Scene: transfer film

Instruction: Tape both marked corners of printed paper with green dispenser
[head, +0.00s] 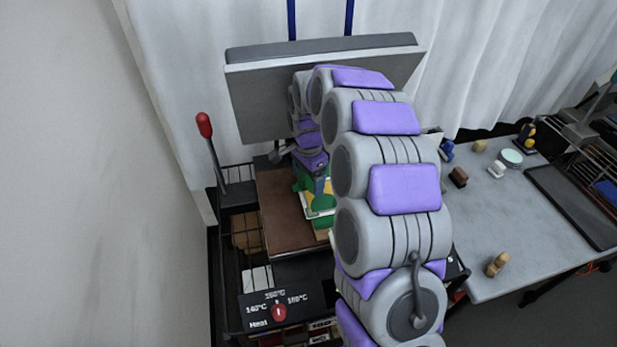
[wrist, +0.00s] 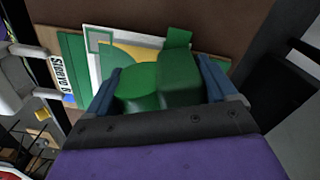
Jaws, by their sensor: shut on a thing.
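My gripper (wrist: 162,80) is shut on the green dispenser (wrist: 158,88), whose rounded body and taller block sit between the blue fingers. The printed paper (wrist: 128,54), with green, yellow and white areas, lies just beyond and beneath the dispenser in the wrist view. The dispenser hides part of the paper, and I cannot tell whether they touch. In the head view my arm hides much of the paper, and the green dispenser (head: 322,203) shows only in part.
The paper lies over the brown platen (head: 283,217) of a press with a raised grey upper plate (head: 330,90) and red-knobbed lever (head: 204,126). A grey table (head: 500,225) with several small objects stands right.

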